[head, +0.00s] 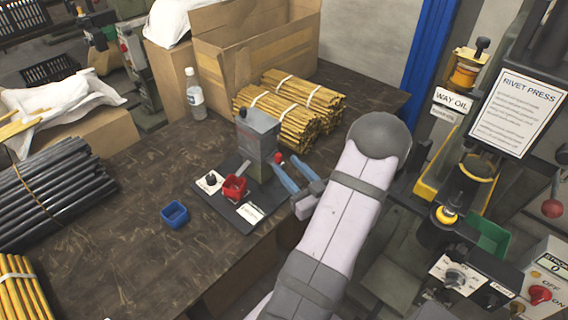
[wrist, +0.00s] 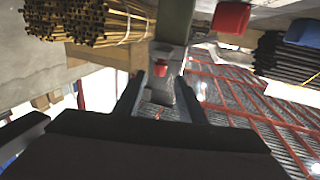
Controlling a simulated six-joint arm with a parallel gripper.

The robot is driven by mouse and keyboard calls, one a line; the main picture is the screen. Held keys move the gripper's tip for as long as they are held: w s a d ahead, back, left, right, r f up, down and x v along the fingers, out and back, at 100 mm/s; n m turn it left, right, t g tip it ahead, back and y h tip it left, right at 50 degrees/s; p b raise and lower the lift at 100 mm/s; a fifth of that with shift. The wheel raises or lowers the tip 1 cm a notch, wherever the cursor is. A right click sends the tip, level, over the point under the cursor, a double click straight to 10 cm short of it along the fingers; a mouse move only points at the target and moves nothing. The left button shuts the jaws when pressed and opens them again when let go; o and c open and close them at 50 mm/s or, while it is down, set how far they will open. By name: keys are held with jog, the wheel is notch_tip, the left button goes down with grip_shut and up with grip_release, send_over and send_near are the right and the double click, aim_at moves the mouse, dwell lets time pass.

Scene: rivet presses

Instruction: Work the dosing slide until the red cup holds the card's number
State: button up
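The dosing unit is a grey box (head: 258,135) on a dark base plate (head: 226,205) on the table. The slide's red knob (head: 279,158) sticks out on the side facing my gripper; it also shows in the wrist view (wrist: 161,68). My gripper (head: 286,163) is open, its two fingertips close to the knob. In the wrist view the knob appears between and just beyond the fingertips, with no visible contact. The red cup (head: 234,188) stands on the plate beside the box; its contents cannot be made out. A white card (head: 250,212) lies near it, its writing too small to read.
A blue cup (head: 175,213) stands left of the plate. A black knob with a white label (head: 209,182) is on the plate. Bundled yellow rods (head: 278,120) lie behind the box. The rivet press (head: 470,190) stands at the right. The front table is clear.

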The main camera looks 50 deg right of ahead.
jog(key=shift+v, duration=1.75)
